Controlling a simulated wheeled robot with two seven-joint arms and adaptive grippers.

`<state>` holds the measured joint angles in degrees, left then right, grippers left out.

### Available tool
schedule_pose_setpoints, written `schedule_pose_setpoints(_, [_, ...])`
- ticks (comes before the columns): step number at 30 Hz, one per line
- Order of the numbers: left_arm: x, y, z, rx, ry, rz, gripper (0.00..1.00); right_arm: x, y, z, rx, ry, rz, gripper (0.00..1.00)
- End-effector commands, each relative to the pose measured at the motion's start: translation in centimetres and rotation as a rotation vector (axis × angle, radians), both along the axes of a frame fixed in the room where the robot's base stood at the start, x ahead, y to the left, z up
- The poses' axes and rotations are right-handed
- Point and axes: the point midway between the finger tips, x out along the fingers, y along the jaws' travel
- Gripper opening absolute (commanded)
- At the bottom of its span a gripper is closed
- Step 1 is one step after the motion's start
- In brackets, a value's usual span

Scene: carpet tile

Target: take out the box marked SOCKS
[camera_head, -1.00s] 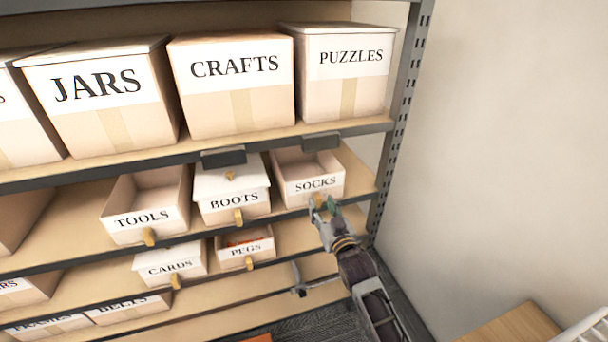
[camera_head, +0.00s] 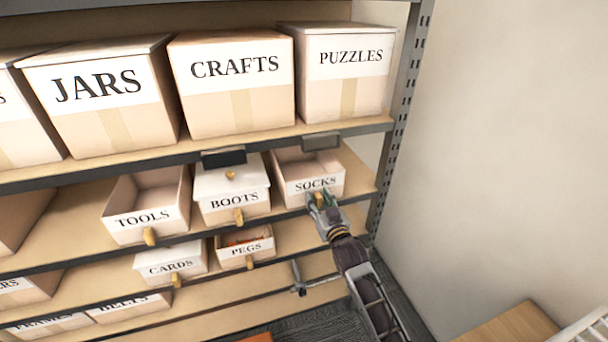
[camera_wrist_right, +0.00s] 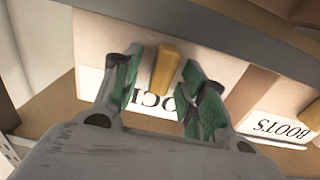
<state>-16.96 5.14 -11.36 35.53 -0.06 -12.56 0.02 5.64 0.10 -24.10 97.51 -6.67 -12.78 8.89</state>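The open-topped SOCKS box (camera_head: 309,185) sits at the right end of the middle shelf, with a yellow pull on its front. In the right wrist view its front (camera_wrist_right: 100,45) fills the upper left, its label partly covered by my fingers. My right gripper (camera_head: 321,198) is in front of this box. In the right wrist view the right gripper (camera_wrist_right: 165,85) is open, with green-padded fingers on either side of the yellow pull (camera_wrist_right: 165,70) and visible gaps beside it. My left gripper is not clearly visible in the head view.
The lidded BOOTS box (camera_head: 232,195) stands just left, and the TOOLS box (camera_head: 147,212) beyond it. The PEGS box (camera_head: 245,247) is on the shelf below. The shelf above carries PUZZLES (camera_head: 350,75). A metal upright (camera_head: 400,110) and wall bound the right side.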

Motion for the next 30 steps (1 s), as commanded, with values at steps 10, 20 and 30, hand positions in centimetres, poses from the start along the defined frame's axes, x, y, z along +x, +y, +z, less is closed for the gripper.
schedule_pose_setpoints(10, [0.0, 1.1, 0.0, 0.012, -0.001, -0.002, 0.40, 0.0, 0.0, 0.0, 0.000, 0.000, 0.000, 0.00])
schedule_pose_setpoints(20, [0.0, 0.0, 0.0, 0.000, 0.000, 0.002, 0.40, 0.0, 0.0, 0.1, 0.001, -0.002, 0.000, 0.00])
schedule_pose_setpoints(30, [0.0, -0.6, -0.2, -0.006, 0.000, 0.003, 0.40, 0.0, 0.0, 1.9, 0.002, -0.004, 0.000, 0.00])
